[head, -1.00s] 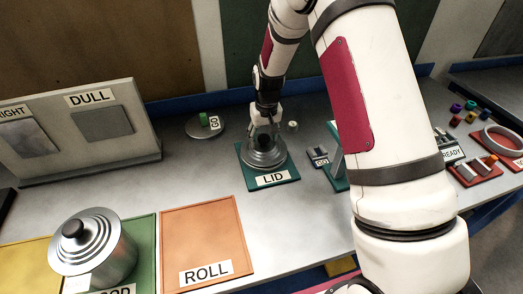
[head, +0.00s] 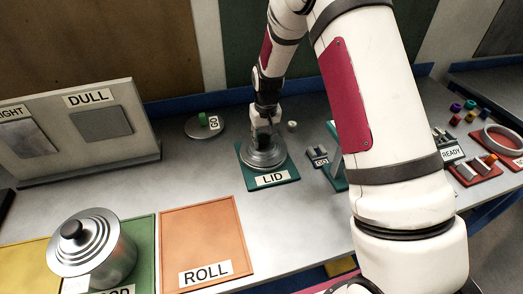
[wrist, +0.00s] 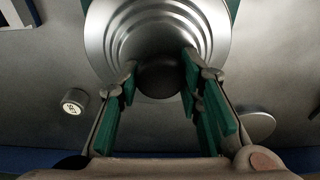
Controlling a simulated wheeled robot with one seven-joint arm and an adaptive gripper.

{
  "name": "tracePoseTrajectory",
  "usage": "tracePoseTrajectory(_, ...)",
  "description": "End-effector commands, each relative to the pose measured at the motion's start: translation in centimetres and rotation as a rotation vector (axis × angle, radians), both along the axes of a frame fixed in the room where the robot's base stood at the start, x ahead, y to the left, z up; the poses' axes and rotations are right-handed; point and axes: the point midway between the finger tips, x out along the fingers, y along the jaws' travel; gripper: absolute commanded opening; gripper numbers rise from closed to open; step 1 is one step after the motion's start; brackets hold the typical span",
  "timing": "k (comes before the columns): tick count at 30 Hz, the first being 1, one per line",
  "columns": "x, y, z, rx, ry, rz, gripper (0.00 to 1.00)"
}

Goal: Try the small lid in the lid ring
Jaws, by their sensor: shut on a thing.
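A silver stepped lid (head: 262,158) with a black knob lies on the teal mat (head: 291,176) labelled LID in the head view. My gripper (head: 263,140) is over its middle and shut on the knob. In the wrist view the stepped lid (wrist: 218,35) fills the top, and the black knob (wrist: 158,84) sits between the green finger pads of my gripper (wrist: 159,76). The lid appears to rest on the mat, roughly level. A metal ring (head: 487,133) stands on a red mat at the far right; its label is mostly cut off.
A pot (head: 118,262) with a stepped lid stands on a green mat at the front left. An orange mat (head: 203,235) labelled ROLL is empty. A round GO plate (head: 196,132) lies behind left. Small grey parts (head: 316,155) and a teal stand lie right of the lid.

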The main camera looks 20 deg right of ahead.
Motion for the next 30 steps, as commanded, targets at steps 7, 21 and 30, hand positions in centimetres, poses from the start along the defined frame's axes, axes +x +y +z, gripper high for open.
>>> tracePoseTrajectory(7,-0.2,0.0,0.9,0.0,0.007,0.001,0.0)
tracePoseTrajectory(21,-0.1,0.0,3.6,0.0,0.003,0.001,0.0)
tracePoseTrajectory(30,-0.1,0.0,3.8,0.0,0.004,0.0,0.0)
